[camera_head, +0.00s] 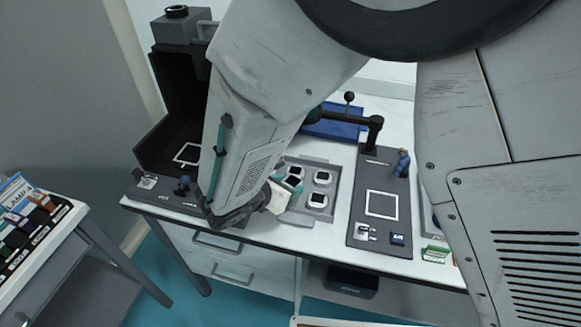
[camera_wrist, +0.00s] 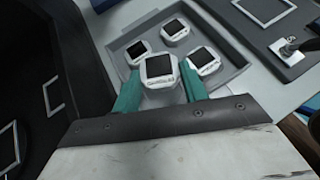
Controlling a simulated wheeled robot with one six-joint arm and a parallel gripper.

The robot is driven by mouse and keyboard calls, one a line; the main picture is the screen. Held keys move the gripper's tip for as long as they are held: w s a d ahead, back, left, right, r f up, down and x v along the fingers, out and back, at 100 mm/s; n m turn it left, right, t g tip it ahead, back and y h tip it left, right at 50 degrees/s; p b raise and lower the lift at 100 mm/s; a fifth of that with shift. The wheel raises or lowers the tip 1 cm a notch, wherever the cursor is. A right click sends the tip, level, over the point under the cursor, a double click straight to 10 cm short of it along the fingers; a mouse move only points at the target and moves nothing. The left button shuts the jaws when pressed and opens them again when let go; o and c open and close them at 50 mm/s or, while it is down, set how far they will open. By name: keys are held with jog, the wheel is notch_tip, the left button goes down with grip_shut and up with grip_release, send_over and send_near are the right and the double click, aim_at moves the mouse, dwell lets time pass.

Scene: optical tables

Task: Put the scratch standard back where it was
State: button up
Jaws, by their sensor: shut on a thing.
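My gripper (camera_wrist: 160,88) has teal fingers shut on the scratch standard (camera_wrist: 160,68), a white rounded block with a black square face and small print too fine to read. In the wrist view it is in front of the grey tray (camera_wrist: 226,78), where three similar blocks sit: one at the top (camera_wrist: 175,29), one at the right (camera_wrist: 204,60) and one at the left (camera_wrist: 137,48). In the head view the held block (camera_head: 292,181) is at the left part of the tray (camera_head: 331,208). I cannot tell whether it touches the tray.
Right of the tray is a dark panel (camera_head: 364,233) with a white square outline and a blue knob. A black open-fronted housing (camera_head: 165,100) stands at the left on a dark base. A blue item (camera_head: 335,128) lies behind. A side table (camera_head: 50,235) holds boxes.

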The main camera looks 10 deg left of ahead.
jog(key=shift+s+a+f, duration=0.1)
jog(key=shift+a+f, duration=0.1)
jog(key=shift+f, duration=0.55)
jog(key=shift+s+a+f, duration=0.1)
jog(key=shift+a+f, duration=0.05)
jog(key=shift+f, duration=0.55)
jog(key=shift+f, duration=0.3)
jog(key=shift+f, duration=0.35)
jog(key=o, duration=0.7)
jog(key=shift+s+d+f, duration=0.1)
